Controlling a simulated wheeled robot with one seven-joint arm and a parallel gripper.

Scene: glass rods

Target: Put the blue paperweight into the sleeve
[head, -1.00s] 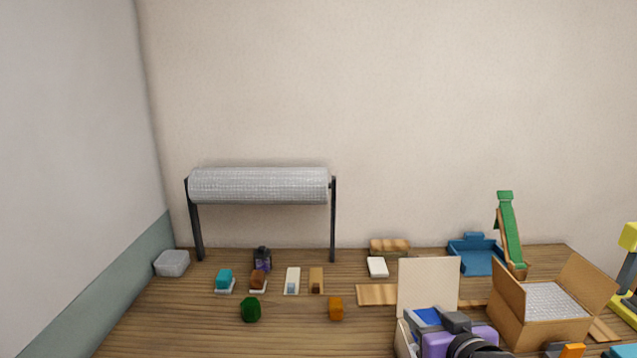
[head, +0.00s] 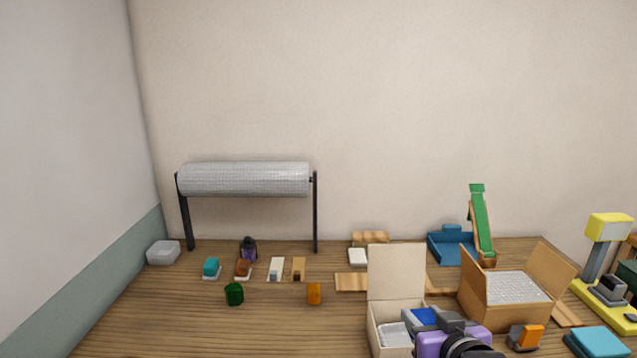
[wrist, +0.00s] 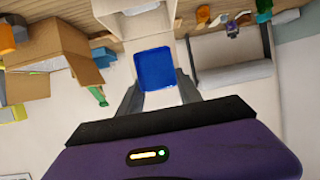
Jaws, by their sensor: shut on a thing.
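My gripper (head: 424,318), with its purple body, is shut on the blue paperweight (head: 426,315). In the wrist view the paperweight (wrist: 155,68) is a blue rounded square between the two grey fingers (wrist: 157,88). The gripper covers part of it in the head view. A cream box (head: 396,272) with its lid upright stands beside and behind the gripper. Grey bubbled material (head: 396,334) shows inside it, possibly the sleeve; I cannot tell for sure. The gripper hides the box's right front part.
A brown carton (head: 505,312) with bubbled lining stands open close on the right. An orange-and-grey item (head: 526,337), a teal block (head: 597,342) and a yellow press (head: 607,240) stand farther right. Small coloured blocks and a bubble-wrap roll (head: 245,179) are at left. The front left table is clear.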

